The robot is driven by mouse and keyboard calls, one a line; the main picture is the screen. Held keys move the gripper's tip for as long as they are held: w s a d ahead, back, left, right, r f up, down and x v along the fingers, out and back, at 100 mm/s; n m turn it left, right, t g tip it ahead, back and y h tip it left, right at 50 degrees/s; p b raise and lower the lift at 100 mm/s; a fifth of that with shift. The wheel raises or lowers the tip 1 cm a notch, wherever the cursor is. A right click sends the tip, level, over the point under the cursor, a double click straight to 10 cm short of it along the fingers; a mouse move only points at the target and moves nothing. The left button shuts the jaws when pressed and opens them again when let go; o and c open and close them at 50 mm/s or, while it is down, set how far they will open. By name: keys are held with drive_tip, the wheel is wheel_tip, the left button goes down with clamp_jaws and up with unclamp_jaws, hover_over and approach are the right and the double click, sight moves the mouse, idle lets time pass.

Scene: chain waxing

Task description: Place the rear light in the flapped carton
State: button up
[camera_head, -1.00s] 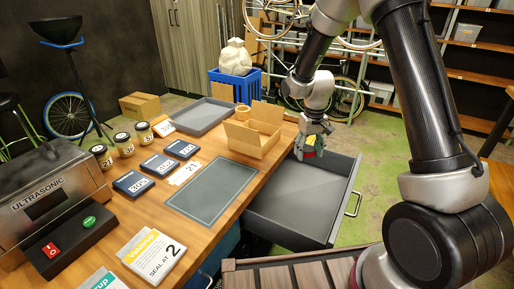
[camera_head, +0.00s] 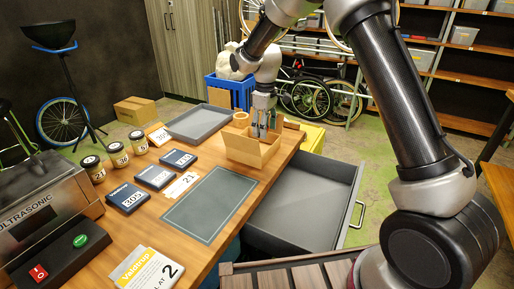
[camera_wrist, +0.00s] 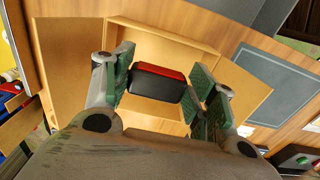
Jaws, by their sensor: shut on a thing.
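The flapped carton (camera_head: 246,152) stands open on the wooden table near its far right edge, flaps spread outward. It also shows in the wrist view (camera_wrist: 170,40), below my gripper. My gripper (camera_head: 262,132) is over the carton's opening, pointing down. In the wrist view my gripper (camera_wrist: 162,88) is shut on the rear light (camera_wrist: 155,84), a small black block with a red edge, held between green finger pads. The light lies within the outline of the opening. In the head view the light is hidden by the fingers and carton; I cannot tell its height above the floor of the carton.
An open grey drawer (camera_head: 300,205) juts out right of the table. A grey tray (camera_head: 198,122) and a tape roll (camera_head: 240,119) lie behind the carton. A grey mat (camera_head: 210,204) is in front. A blue crate (camera_head: 231,91) stands beyond the table.

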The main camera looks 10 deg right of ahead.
wheel_tip(320, 180, down, 8)
drive_tip(key=shift+f, duration=0.2)
drive_tip(key=shift+f, duration=0.1)
drive_tip(key=o, duration=1)
wheel_tip(320, 180, up, 12)
drive_tip(key=shift+r, duration=0.15)
